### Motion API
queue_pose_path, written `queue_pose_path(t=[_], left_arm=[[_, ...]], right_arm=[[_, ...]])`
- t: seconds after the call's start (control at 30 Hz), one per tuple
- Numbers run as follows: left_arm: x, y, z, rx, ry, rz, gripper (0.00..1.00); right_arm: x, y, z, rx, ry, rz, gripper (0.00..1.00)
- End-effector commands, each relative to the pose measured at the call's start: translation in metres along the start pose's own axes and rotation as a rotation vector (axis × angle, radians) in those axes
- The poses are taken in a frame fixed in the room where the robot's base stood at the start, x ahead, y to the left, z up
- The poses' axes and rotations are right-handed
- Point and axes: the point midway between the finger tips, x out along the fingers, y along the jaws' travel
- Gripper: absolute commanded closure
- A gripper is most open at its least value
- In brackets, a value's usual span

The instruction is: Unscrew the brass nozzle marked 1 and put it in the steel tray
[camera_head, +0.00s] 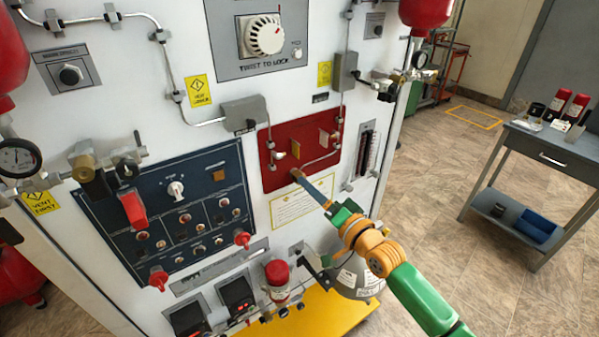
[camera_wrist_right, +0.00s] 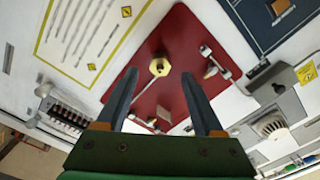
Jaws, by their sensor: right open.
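A brass nozzle (camera_wrist_right: 159,68) with a dark central hole sits on the red panel (camera_wrist_right: 178,40) in the right wrist view. My right gripper (camera_wrist_right: 159,78) is open, with one finger on each side of the nozzle in that picture; I cannot tell whether they touch it. In the head view the right gripper (camera_head: 298,175) reaches to the lower part of the red panel (camera_head: 275,180), and its fingertips cover most of the nozzle there. No mark 1 is legible. I cannot make out a steel tray for certain. My left gripper is not in view.
The white wall unit carries a blue switch panel (camera_head: 115,195), pipes, gauges and valves around the red panel. The floor between unit and cart is clear.

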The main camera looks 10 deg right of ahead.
Motion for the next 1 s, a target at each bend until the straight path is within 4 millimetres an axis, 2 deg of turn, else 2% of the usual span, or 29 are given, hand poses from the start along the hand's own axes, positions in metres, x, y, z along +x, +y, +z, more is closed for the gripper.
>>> queue_pose_path(t=[0.23,0.4,0.6,0.73,0.93,1.0], left_arm=[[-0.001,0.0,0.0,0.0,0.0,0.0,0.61],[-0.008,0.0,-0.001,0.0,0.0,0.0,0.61],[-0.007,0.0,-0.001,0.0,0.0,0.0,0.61],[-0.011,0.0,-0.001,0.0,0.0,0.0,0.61],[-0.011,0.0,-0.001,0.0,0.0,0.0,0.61],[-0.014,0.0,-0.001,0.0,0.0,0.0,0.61]], right_arm=[[0.0,0.0,0.0,0.039,0.0,0.0,0.31],[0.0,-0.001,0.0,0.332,0.0,0.0,0.31],[0.0,0.0,0.0,0.351,0.0,0.0,0.31],[0.0,-0.001,0.0,0.614,0.001,0.0,0.31],[0.0,0.0,0.0,0.636,0.0,0.0,0.31],[0.0,-0.001,0.0,0.767,0.0,0.001,0.31]])
